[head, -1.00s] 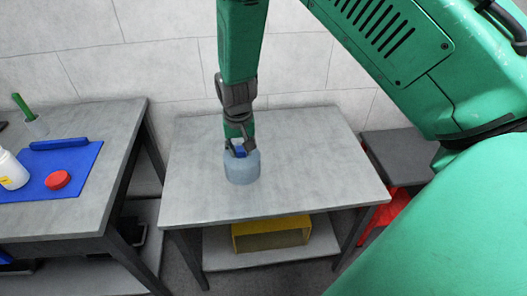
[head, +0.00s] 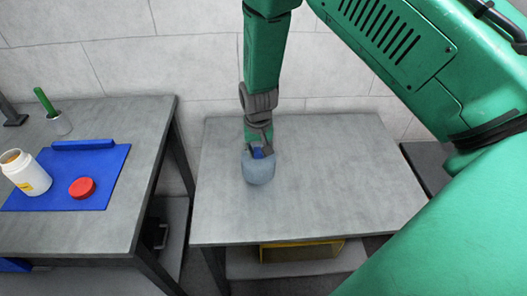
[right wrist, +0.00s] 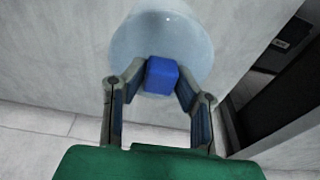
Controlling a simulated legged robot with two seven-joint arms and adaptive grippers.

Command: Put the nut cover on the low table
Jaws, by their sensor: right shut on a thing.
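The nut cover (head: 259,170) is a pale blue-grey, cup-like round piece with a blue block-shaped grip on top. It is at the left part of the low table (head: 330,185), a grey-topped table in the middle. I cannot tell whether its underside touches the tabletop. My right gripper (head: 258,150) points down from above and is shut on the blue grip. In the right wrist view the blue grip (right wrist: 162,75) sits between the two fingers, with the round cover (right wrist: 160,32) beyond. My left gripper is not in view.
A grey workbench (head: 110,225) on the left holds a blue mat (head: 105,155), a white bottle (head: 27,175), a red lid (head: 82,187) and a green-handled tool (head: 45,102). A yellow bin (head: 300,251) is under the low table. The low table's right side is clear.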

